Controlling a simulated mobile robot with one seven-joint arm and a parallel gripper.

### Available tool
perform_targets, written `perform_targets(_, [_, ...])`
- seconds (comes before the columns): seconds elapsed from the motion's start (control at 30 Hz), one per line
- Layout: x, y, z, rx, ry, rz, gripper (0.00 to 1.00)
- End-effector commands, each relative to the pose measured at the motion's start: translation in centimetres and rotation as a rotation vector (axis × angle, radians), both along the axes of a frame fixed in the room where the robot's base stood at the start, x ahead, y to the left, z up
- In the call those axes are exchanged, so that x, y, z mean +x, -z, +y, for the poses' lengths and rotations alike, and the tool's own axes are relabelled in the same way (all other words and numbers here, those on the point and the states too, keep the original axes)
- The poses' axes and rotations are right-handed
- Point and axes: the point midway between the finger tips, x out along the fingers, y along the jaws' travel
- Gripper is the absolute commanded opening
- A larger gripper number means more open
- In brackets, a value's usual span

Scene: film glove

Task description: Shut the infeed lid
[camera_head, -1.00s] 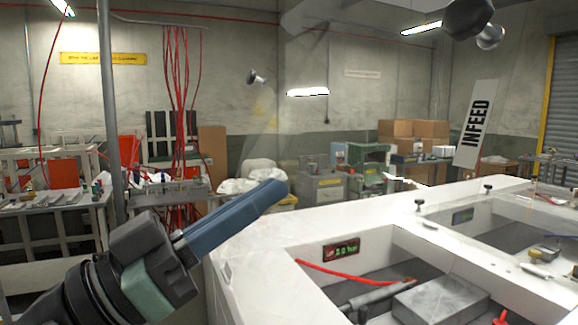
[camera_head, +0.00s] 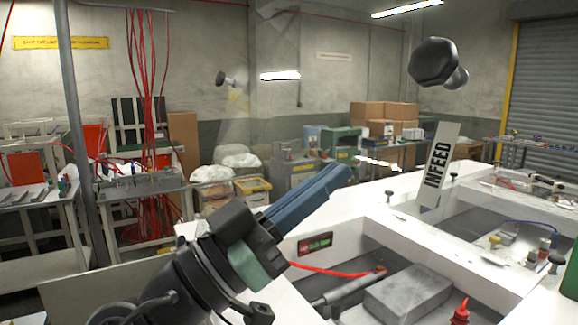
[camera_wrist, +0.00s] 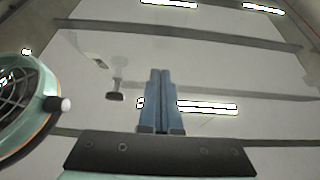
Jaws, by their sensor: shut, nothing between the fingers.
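The infeed lid appears as a clear, raised panel carrying a tilted white INFEED label (camera_head: 440,165). A large black knob (camera_head: 437,62) at upper right and a smaller knob (camera_head: 222,78) at left seem fixed to it. Its clear edges are hard to make out. My gripper (camera_head: 345,172) is shut and empty, its blue fingers pointing up and right over the near white-framed bay. It is left of the label; I cannot tell whether it touches the panel. In the wrist view my shut fingers (camera_wrist: 160,75) point upward, with a dark knob (camera_wrist: 115,95) left of them.
The white machine frame (camera_head: 375,225) has open bays; the near one holds a grey block (camera_head: 408,290), a red cable (camera_head: 330,270) and a red bottle (camera_head: 460,312). A small lit display (camera_head: 315,243) sits on its wall. A grey pole (camera_head: 80,130) stands at left.

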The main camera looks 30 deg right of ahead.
Motion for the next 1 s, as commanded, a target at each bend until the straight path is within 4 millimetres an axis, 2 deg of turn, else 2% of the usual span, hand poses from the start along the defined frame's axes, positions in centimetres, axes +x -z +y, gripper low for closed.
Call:
perform_targets(0.1, [0.0,0.2,-0.7,-0.001,0.000,0.000,0.00])
perform_targets(0.53, [0.0,0.4,-0.9,0.003,-0.001,0.000,0.00])
perform_targets(0.67, [0.0,0.6,-1.6,0.023,-0.001,-0.001,0.00])
perform_targets(0.87, [0.1,1.5,-4.6,0.110,0.002,0.000,0.00])
perform_targets(1.0, [0.2,2.9,-8.0,0.215,0.004,0.003,0.00])
